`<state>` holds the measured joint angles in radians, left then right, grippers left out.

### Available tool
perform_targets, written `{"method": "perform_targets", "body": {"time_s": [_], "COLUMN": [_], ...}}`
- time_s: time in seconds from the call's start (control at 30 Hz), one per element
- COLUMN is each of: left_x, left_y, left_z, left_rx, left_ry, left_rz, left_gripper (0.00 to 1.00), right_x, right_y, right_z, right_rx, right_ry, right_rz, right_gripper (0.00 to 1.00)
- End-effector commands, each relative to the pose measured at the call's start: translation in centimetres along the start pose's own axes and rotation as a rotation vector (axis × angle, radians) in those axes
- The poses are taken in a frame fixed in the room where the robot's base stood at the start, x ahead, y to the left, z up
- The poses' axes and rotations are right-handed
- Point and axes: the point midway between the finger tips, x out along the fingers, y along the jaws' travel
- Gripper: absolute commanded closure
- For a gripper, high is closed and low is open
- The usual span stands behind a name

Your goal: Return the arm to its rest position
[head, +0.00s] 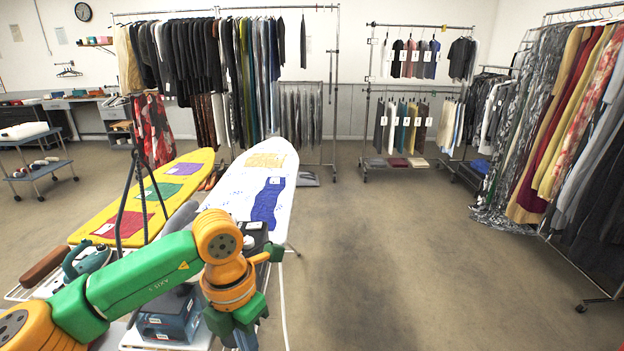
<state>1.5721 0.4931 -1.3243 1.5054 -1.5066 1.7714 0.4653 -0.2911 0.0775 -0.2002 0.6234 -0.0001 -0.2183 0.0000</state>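My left arm (140,277), green and orange, comes in from the lower left. It reaches over the near end of the ironing boards and bends at an orange joint (219,237). From there it turns down toward the bottom edge of the picture. No gripper fingers can be made out at its end, so I cannot see what, if anything, it holds.
A yellow ironing board (132,211) and a white one (226,191) carry flat cloth pieces. An iron (86,262) and a blue box (168,318) are near the arm. Clothes racks line the back and right. The floor (400,260) at centre right is clear.

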Motion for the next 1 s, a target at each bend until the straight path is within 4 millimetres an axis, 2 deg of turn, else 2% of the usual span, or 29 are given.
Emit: {"method": "perform_targets", "body": {"time_s": [0.2, 0.37, 0.5, 0.57, 0.63, 0.67, 0.7, 0.77, 0.8, 0.87, 0.9, 0.97, 1.0], "left_x": [1.6, 2.6, 2.3, 1.9, 2.3, 3.2, 5.0, 8.5, 11.3, 15.6, 18.5, 22.8, 25.6], "left_y": [-4.0, -8.4, -12.8, -13.4, -12.1, -10.5, -8.1, -4.4, -2.2, 0.6, 2.1, 3.8, 4.6], "left_z": [1.1, 2.8, 6.1, 8.3, 11.3, 12.5, 13.6, 14.1, 13.6, 12.2, 10.9, 8.2, 6.2], "left_rx": [-0.001, -0.043, -0.207, -0.352, -0.620, -0.776, -0.983, -1.276, -1.458, -1.709, -1.866, -2.087, -2.226], "left_ry": [-0.027, -0.070, -0.158, -0.214, -0.298, -0.340, -0.389, -0.447, -0.475, -0.505, -0.518, -0.528, -0.529], "left_rz": [-0.231, -0.518, -0.939, -1.148, -1.395, -1.492, -1.583, -1.652, -1.665, -1.650, -1.623, -1.561, -1.506], "left_gripper": [1.00, 1.00, 1.00, 1.00, 1.00, 1.00, 1.00, 1.00, 1.00, 1.00, 1.00, 1.00, 1.00], "right_x": [-0.1, -0.1, -0.1, -0.1, 0.0, -0.1, -0.1, -0.1, -0.1, -0.1, -0.1, -0.1, -0.1], "right_y": [0.4, 0.4, -0.1, -0.3, -0.3, -0.3, -0.3, -0.3, -0.2, -0.2, -0.2, -0.2, -0.2], "right_z": [1.4, 1.1, 0.5, 0.5, 0.5, 0.5, 0.6, 0.6, 0.7, 0.7, 0.7, 0.7, 0.7], "right_rx": [-0.003, -0.002, 0.001, 0.002, 0.002, 0.002, 0.002, 0.001, 0.001, 0.001, 0.000, 0.000, 0.000], "right_ry": [-0.027, -0.021, -0.010, -0.009, -0.009, -0.010, -0.011, -0.012, -0.013, -0.013, -0.013, -0.014, -0.014], "right_rz": [0.007, 0.006, -0.002, -0.005, -0.005, -0.005, -0.005, -0.004, -0.004, -0.003, -0.003, -0.003, -0.003], "right_gripper": [0.50, 0.50, 0.50, 0.50, 0.50, 0.50, 0.50, 0.50, 0.50, 0.50, 0.50, 0.50, 0.50]}}
